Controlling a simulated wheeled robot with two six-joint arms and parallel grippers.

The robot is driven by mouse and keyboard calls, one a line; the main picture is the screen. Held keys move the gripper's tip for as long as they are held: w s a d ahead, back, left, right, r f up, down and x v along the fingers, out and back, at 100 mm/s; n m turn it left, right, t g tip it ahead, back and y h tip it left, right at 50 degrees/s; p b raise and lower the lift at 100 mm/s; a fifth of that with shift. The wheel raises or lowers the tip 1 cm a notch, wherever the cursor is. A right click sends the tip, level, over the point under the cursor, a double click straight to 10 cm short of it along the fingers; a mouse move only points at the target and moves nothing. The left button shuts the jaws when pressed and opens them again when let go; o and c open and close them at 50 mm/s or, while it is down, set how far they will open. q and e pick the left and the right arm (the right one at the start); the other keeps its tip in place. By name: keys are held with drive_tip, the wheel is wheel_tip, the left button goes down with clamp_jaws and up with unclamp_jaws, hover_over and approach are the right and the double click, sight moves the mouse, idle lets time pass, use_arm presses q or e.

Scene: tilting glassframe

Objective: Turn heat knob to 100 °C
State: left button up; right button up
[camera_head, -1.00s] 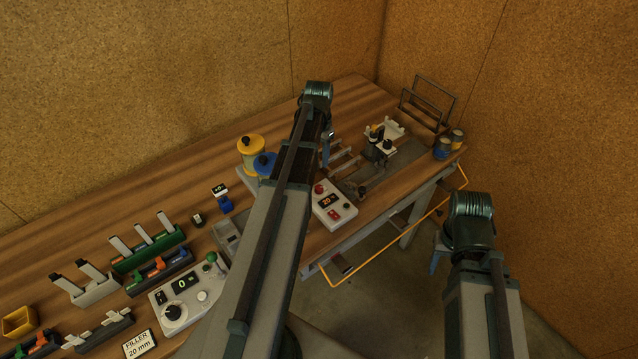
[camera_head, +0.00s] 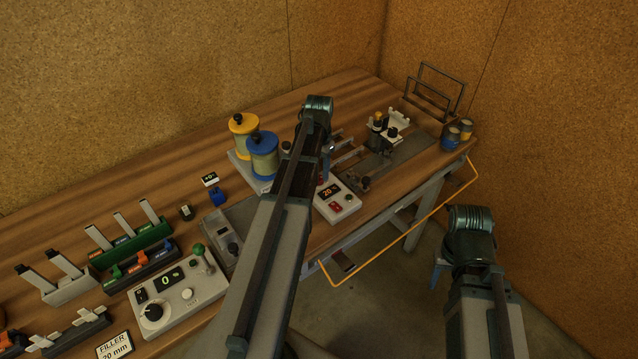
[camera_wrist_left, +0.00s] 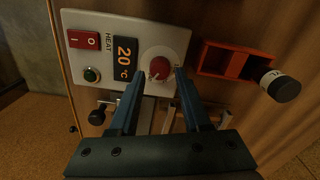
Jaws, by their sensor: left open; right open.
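The heat control box (camera_head: 340,207) is a white panel near the table's front edge, with a display (camera_wrist_left: 125,58) reading 20 °C. Its round red heat knob (camera_wrist_left: 160,66) has a white pointer mark and shows clearly in the left wrist view. My left gripper (camera_wrist_left: 160,74) is open, with one blue finger on each side of the knob; I cannot tell whether they touch it. In the head view my left arm and gripper cover the knob almost fully. My right gripper (camera_head: 438,272) is open, off the table's front edge, and mostly hidden by its arm.
A red and white switch (camera_wrist_left: 84,40) and a green button (camera_wrist_left: 92,74) are on the same panel. An orange-red holder (camera_wrist_left: 222,61) is beside it. A second control box (camera_head: 180,295) is at left.

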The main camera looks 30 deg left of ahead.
use_arm(q)
wheel_tip(320, 180, down, 2)
drive_tip(key=shift+f+b, duration=0.15)
drive_tip(key=shift+b, duration=0.55)
use_arm(e)
wheel_tip(320, 180, down, 2)
drive_tip(key=shift+f, duration=0.15)
use_arm(q)
clamp_jaws()
